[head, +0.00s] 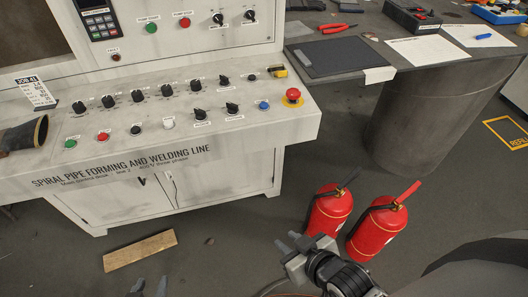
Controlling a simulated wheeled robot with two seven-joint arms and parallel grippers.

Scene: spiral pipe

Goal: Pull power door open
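The white control desk (120,168), lettered "SPIRAL PIPE FORMING AND WELDING LINE", has a low cabinet under its sloping panel. The cabinet front shows a left door (105,205) and a right door (220,180), both looking shut. A small dark handle (142,181) sits near the seam, with a thin pale cord or key-like item (174,190) beside it. I cannot read which is the power door. My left gripper (151,288) shows only its fingertips at the bottom edge, apart and empty. My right gripper (290,243) is open and empty, right of the cabinet, beside the extinguishers.
Two red fire extinguishers (328,212) (377,228) stand on the floor right of the cabinet. A wooden plank (140,250) lies before it. A dark table (415,75) on a round drum (410,125) stands at the right. Floor between plank and extinguishers is mostly clear.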

